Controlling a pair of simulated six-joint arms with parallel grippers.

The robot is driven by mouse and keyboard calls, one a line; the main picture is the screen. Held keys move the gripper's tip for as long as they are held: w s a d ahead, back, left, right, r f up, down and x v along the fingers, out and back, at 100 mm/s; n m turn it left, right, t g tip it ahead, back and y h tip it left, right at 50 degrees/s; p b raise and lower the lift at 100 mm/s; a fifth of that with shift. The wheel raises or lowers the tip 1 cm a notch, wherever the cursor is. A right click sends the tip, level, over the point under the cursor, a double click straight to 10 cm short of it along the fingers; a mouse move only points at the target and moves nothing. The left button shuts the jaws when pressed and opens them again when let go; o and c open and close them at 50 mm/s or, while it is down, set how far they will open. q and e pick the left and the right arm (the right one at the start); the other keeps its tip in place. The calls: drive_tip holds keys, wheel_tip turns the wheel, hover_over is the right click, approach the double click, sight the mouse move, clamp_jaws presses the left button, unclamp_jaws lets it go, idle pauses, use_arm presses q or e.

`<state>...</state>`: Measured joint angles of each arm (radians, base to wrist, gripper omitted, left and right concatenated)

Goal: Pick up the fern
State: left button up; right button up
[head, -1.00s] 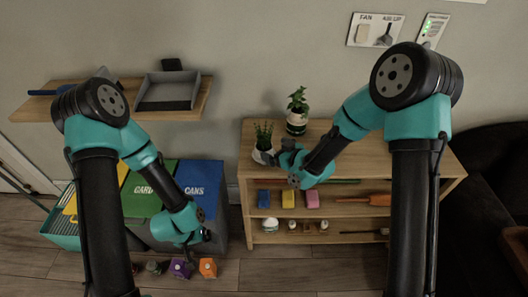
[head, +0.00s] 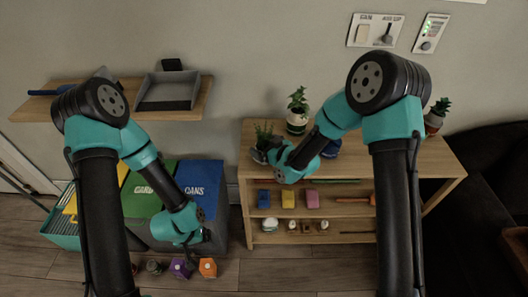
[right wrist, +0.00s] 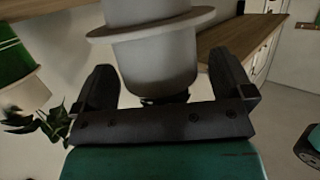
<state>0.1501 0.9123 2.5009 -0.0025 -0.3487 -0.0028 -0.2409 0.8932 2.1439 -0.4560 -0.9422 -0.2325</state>
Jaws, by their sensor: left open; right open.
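The fern (head: 264,130), spiky and green, stands at the left end of the wooden shelf unit's top. Its pale pot is mostly hidden by my right gripper (head: 267,151) in the head view. In the right wrist view, which looks upside down, the pale grey pot (right wrist: 155,62) with a wide rim sits between the two spread fingers of my right gripper (right wrist: 165,85). The fingers are open, one on each side; I cannot tell whether either touches the pot. My left gripper (head: 205,236) is open and empty, low in front of the bins, far from the fern.
A leafy plant in a green and white pot (head: 297,122) stands close behind the fern; this pot also shows in the right wrist view (right wrist: 18,65). A blue object (head: 331,148) and another potted plant (head: 434,121) stand further right on the shelf unit (head: 395,155).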

drive_tip(key=c, duration=0.8)
drive_tip(key=shift+r, duration=0.1)
